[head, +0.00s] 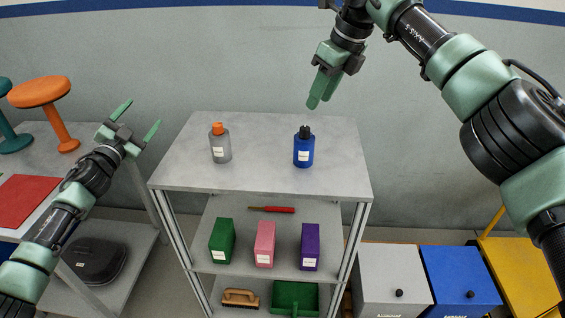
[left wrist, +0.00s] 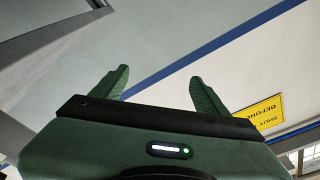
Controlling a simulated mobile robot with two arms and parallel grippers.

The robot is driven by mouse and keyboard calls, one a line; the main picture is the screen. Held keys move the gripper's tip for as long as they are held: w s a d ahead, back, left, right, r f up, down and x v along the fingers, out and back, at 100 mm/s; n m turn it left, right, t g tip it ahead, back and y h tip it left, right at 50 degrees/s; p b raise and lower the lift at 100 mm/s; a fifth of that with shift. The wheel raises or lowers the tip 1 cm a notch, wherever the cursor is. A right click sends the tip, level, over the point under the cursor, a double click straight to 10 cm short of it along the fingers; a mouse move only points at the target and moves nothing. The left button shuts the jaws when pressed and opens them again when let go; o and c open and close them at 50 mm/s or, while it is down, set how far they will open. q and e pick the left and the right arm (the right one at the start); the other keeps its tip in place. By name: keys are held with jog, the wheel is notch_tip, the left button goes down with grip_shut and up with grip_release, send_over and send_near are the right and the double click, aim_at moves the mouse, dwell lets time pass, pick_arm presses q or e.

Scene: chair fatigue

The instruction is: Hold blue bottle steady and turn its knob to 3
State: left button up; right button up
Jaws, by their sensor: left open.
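The blue bottle (head: 303,152) stands upright on the right part of the grey table top, with a dark knob (head: 304,131) on top and a white label on its front. Any marks on the knob are too small to read. My left gripper (head: 138,119) is open and empty, left of the table and well away from the bottle. Its spread fingers also show in the left wrist view (left wrist: 160,85), with nothing between them. My right gripper (head: 319,102) is above the bottle, pointing down and apart from it. Its fingers look close together, and their gap is unclear.
A grey bottle with an orange cap (head: 220,146) stands left of the blue bottle. Shelves below hold green, pink (head: 265,243) and purple boxes. An orange stool (head: 41,92) is at the left; grey and blue bins (head: 460,280) are at the right. The table front is clear.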

pick_arm(q)
jog(key=s+d+r+n+t+h, duration=0.1)
jog(key=d+r+h, duration=0.1)
jog(key=d+r, duration=0.35)
jog(key=d+r+h, duration=0.1)
jog(key=d+r, duration=0.2)
jog(key=d, duration=0.5)
jog(key=n+g+h, duration=0.1)
jog(key=g+h, duration=0.2)
jog(key=h, duration=0.2)
send_near(297, 153)
jog(key=w+a+r, duration=0.8)
jog(key=r, duration=0.2)
jog(key=s+d+f+g, duration=0.1)
jog(key=d+f, duration=0.1)
jog(key=d, duration=0.1)
jog(key=s+d+f+g, duration=0.1)
jog(key=d+f, duration=0.2)
jog(key=s+d+f+g+h, duration=0.1)
jog(key=d+f, duration=0.2)
jog(key=shift+s+d, duration=0.25)
jog(key=shift+d, duration=0.05)
jog(key=shift+w+d, duration=0.2)
jog(key=shift+d, duration=0.05)
jog(key=shift+x, duration=3.55)
jog(key=shift+f, duration=0.1)
